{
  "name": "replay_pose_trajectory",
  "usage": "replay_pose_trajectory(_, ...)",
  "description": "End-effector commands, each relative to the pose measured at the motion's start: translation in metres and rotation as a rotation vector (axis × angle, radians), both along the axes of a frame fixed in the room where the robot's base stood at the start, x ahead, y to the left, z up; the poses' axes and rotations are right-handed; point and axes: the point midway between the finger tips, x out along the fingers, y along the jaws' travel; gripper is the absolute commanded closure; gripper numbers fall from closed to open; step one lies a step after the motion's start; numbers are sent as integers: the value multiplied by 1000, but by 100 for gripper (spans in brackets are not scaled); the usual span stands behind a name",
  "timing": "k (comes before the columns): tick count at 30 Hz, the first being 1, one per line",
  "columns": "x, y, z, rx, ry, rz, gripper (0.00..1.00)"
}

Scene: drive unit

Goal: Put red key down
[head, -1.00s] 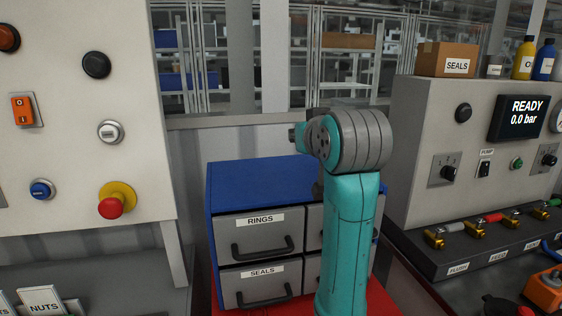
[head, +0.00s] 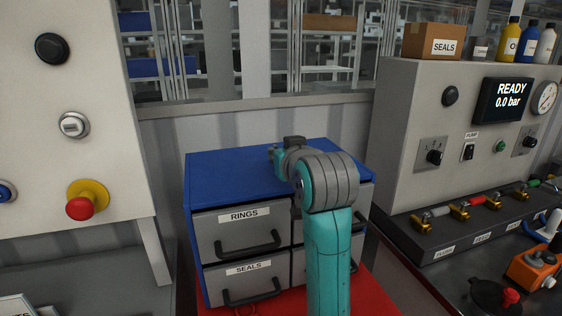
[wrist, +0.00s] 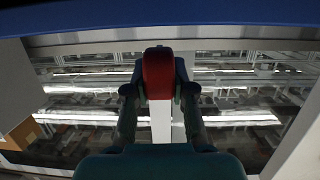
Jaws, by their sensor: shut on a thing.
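The red key (wrist: 158,72) shows in the wrist view as a red rounded block, held between the two fingers of my gripper (wrist: 158,92). My gripper is shut on it. The key's lower part is hidden by the fingers or out of sight. In the head view my teal arm stands in front of the blue drawer cabinet (head: 225,165), with its wrist over the cabinet's top. The key cannot be seen there. A blue surface (wrist: 160,13) runs along the top edge of the wrist view, apart from the key.
The cabinet has grey drawers marked RINGS (head: 242,232) and SEALS (head: 245,281) and stands on a red surface (head: 378,298). A panel with a red button (head: 79,208) is at left. A console with a READY display (head: 513,98) is at right. The cabinet top's left part is clear.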

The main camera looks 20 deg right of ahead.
Motion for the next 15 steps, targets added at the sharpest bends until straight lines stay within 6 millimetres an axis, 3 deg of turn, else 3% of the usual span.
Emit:
replay_pose_trajectory(4, 0, 0, -18, 0, 2, 0, 100)
replay_pose_trajectory(15, 0, 0, -21, 0, 1, 0, 100)
